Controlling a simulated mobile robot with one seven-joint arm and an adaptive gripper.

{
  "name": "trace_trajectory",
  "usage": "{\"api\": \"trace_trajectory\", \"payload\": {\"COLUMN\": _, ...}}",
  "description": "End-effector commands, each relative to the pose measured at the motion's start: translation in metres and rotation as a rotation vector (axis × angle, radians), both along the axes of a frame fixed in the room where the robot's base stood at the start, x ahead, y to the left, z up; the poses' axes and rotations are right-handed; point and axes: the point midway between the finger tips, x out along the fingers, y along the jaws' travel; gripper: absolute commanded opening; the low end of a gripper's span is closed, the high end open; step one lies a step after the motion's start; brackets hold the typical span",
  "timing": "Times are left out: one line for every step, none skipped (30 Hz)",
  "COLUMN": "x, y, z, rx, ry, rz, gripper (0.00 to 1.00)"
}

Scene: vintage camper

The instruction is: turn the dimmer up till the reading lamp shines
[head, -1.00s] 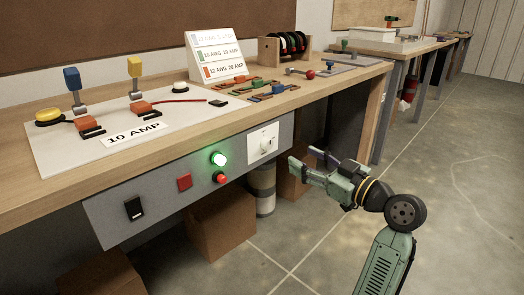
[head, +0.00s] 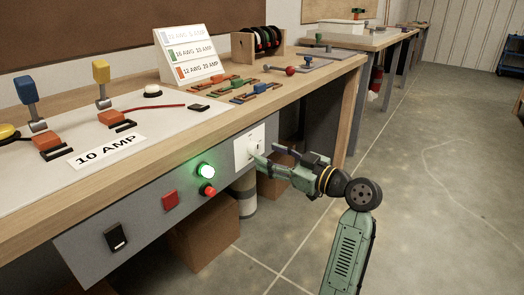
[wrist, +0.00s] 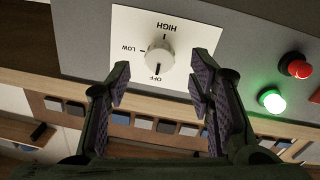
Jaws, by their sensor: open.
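The dimmer is a round pale knob (wrist: 160,60) on a white plate (wrist: 124,44) marked OFF, LOW and HIGH. A dark mark on the knob appears to point towards OFF. The plate also shows on the bench's grey front panel in the head view (head: 242,151), where the knob is largely hidden by my gripper. My gripper (head: 262,153) reaches the plate from the right. In the wrist view my gripper (wrist: 160,82) is open, one finger on each side just short of the knob, with gaps showing. No reading lamp is recognizable in either view.
A lit green light (head: 205,171), a red button (head: 208,190), a red square switch (head: 170,201) and a black rocker switch (head: 116,238) sit on the same panel. The wooden bench top (head: 335,69) overhangs it. Open floor lies to the right.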

Motion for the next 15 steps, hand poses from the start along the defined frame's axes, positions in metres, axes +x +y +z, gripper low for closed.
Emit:
{"api": "trace_trajectory", "payload": {"x": 0.005, "y": 0.008, "z": 0.001, "rx": 0.0, "ry": 0.0, "rz": 0.002, "gripper": 0.48}}
{"api": "trace_trajectory", "payload": {"x": 0.008, "y": 0.011, "z": 0.001, "rx": -0.001, "ry": 0.001, "rz": 0.003, "gripper": 0.48}}
{"api": "trace_trajectory", "payload": {"x": 0.011, "y": 0.015, "z": 0.001, "rx": 0.0, "ry": 0.0, "rz": 0.002, "gripper": 0.48}}
{"api": "trace_trajectory", "payload": {"x": 0.013, "y": 0.017, "z": 0.001, "rx": 0.0, "ry": 0.0, "rz": 0.001, "gripper": 0.48}}
{"api": "trace_trajectory", "payload": {"x": 0.015, "y": 0.019, "z": 0.001, "rx": 0.0, "ry": 0.0, "rz": 0.001, "gripper": 0.48}}
{"api": "trace_trajectory", "payload": {"x": 0.017, "y": 0.021, "z": 0.0, "rx": 0.0, "ry": 0.0, "rz": 0.001, "gripper": 0.48}}
{"api": "trace_trajectory", "payload": {"x": 0.018, "y": 0.023, "z": 0.0, "rx": -0.001, "ry": 0.001, "rz": 0.001, "gripper": 0.48}}
{"api": "trace_trajectory", "payload": {"x": 0.019, "y": 0.024, "z": 0.0, "rx": -0.001, "ry": 0.0, "rz": 0.0, "gripper": 0.48}}
{"api": "trace_trajectory", "payload": {"x": 0.02, "y": 0.025, "z": 0.0, "rx": -0.001, "ry": 0.0, "rz": 0.0, "gripper": 0.48}}
{"api": "trace_trajectory", "payload": {"x": 0.021, "y": 0.026, "z": 0.0, "rx": -0.001, "ry": -0.001, "rz": 0.0, "gripper": 0.48}}
{"api": "trace_trajectory", "payload": {"x": 0.021, "y": 0.026, "z": 0.0, "rx": 0.0, "ry": -0.001, "rz": -0.001, "gripper": 0.48}}
{"api": "trace_trajectory", "payload": {"x": 0.021, "y": 0.026, "z": 0.0, "rx": 0.0, "ry": -0.001, "rz": -0.001, "gripper": 0.48}}
{"api": "trace_trajectory", "payload": {"x": 0.021, "y": 0.026, "z": 0.0, "rx": 0.0, "ry": -0.001, "rz": -0.001, "gripper": 0.48}}
{"api": "trace_trajectory", "payload": {"x": 0.021, "y": 0.026, "z": 0.0, "rx": 0.0, "ry": -0.001, "rz": -0.001, "gripper": 0.48}}
{"api": "trace_trajectory", "payload": {"x": 0.021, "y": 0.026, "z": 0.0, "rx": 0.0, "ry": -0.001, "rz": -0.001, "gripper": 0.48}}
